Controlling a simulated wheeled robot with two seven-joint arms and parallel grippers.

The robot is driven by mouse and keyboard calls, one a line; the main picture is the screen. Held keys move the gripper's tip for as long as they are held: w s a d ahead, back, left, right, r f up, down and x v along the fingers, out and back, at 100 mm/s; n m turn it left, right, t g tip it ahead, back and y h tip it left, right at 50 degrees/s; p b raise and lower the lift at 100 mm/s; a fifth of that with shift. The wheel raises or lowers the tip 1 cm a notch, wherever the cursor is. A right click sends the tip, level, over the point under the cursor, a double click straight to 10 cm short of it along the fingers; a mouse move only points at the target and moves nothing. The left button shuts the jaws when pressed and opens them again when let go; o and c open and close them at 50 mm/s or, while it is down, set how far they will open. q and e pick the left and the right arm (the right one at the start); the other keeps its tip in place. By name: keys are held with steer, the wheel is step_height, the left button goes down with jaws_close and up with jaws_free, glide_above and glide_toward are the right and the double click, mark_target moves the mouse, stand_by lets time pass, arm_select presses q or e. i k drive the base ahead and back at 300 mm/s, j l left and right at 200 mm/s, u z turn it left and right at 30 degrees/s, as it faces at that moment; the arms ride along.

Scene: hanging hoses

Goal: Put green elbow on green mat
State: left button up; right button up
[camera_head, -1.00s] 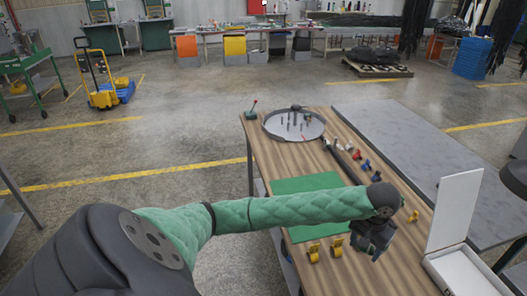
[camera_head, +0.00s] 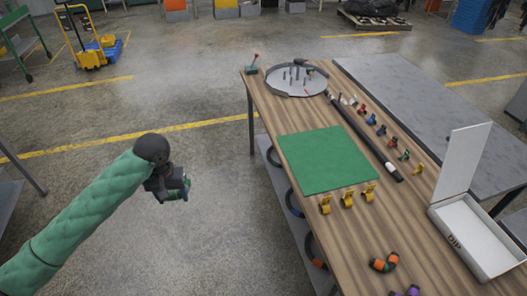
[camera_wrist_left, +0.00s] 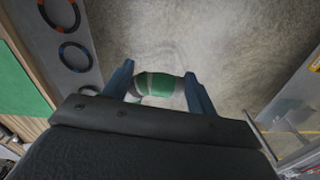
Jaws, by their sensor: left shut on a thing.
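The green elbow (camera_wrist_left: 158,84) is a short bent hose piece with grey ends. My left gripper (camera_head: 172,190) is shut on it, and its two blue-grey fingers stand on either side of it in the left wrist view (camera_wrist_left: 160,90). In the head view the elbow (camera_head: 182,188) is a small green bit at the jaws, mostly hidden by the gripper. It hangs over the floor, left of the table and apart from it. The green mat (camera_head: 325,160) lies flat and bare on the wooden table; its edge also shows in the left wrist view (camera_wrist_left: 14,82). My right gripper is out of view.
The wooden table (camera_head: 340,220) bears several yellow pieces (camera_head: 347,199), an orange-and-black elbow (camera_head: 384,262), a black rod (camera_head: 365,138), a round tray (camera_head: 290,92) and a white open box (camera_head: 470,235). Hose rings (camera_wrist_left: 59,13) hang at the table's side. Floor is clear between gripper and table.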

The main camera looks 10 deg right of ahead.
mark_target(318, 146)
steer(key=j+u, duration=0.2)
steer(key=u, duration=1.2)
steer(key=i+u, duration=0.25)
steer(key=i+l+z, duration=0.15)
steer(key=z, duration=0.35)
steer(key=i+z, duration=0.25)
steer(key=z, duration=0.25)
steer(key=i+l+z, duration=0.1)
steer(key=i+z, duration=0.15)
steer(key=i, duration=0.85)
steer(key=i+z, duration=0.2)
steer(key=z, duration=0.15)
steer(key=i+j+z, duration=0.1)
steer(key=z, duration=0.3)
steer(key=i+z, duration=0.1)
steer(key=z, duration=0.35)
steer(key=j+z, duration=0.15)
steer(key=z, duration=0.3)
steer(key=i+j+z, duration=0.1)
steer(key=z, duration=0.3)
steer(key=j+z, duration=0.15)
steer(key=z, duration=0.3)
